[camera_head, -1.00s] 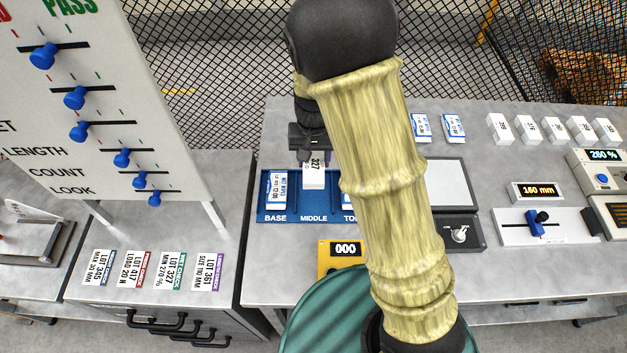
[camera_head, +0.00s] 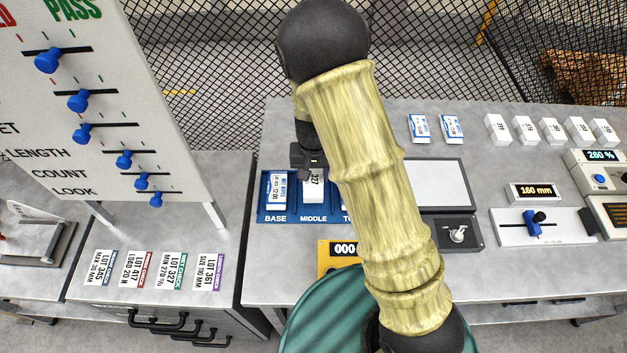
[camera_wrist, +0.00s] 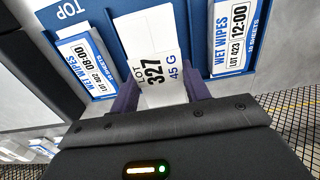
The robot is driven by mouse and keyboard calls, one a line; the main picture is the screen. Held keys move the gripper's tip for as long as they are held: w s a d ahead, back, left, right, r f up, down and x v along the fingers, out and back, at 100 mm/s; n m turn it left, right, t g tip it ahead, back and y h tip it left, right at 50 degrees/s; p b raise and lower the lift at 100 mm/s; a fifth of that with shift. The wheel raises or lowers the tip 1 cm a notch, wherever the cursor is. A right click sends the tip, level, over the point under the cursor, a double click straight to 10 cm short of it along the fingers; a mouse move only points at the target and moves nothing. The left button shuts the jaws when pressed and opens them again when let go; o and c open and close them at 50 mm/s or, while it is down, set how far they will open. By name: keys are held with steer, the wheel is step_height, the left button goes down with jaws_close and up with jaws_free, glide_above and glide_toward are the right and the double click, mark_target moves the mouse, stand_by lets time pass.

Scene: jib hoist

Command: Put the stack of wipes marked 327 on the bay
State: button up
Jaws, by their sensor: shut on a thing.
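My gripper (camera_wrist: 155,92) is shut on a white stack of wipes marked LOT 327, 45 G (camera_wrist: 156,48). In the head view the stack (camera_head: 313,184) is at the MIDDLE place of a blue tray (camera_head: 290,218) labelled BASE and MIDDLE, with a third label partly hidden by my arm. The wrist view shows that label as TOP. A wet wipes pack, LOT 423 (camera_wrist: 232,35), lies in the BASE place and another pack, LOT 402 (camera_wrist: 86,65), in the TOP place. I cannot tell whether the held stack touches the tray floor.
A yellow counter reading 000 (camera_head: 338,248) stands in front of the tray. Right of my arm are a scale plate (camera_head: 445,186), a slider panel reading 160 mm (camera_head: 535,193) and several white stacks (camera_head: 552,130). A slider board (camera_head: 90,130) stands at left, above printed lot cards (camera_head: 170,270).

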mark_target(313, 182)
steer(key=shift+f, duration=0.1)
steer(key=shift+f, duration=1.75)
steer(key=shift+d+f, duration=0.1)
steer(key=shift+f, duration=0.05)
steer(key=o, duration=0.8)
step_height(313, 182, up, 11)
steer(key=shift+w+r, duration=0.1)
steer(key=shift+r, duration=0.05)
steer(key=shift+s+r, duration=0.2)
steer(key=shift+r, duration=0.35)
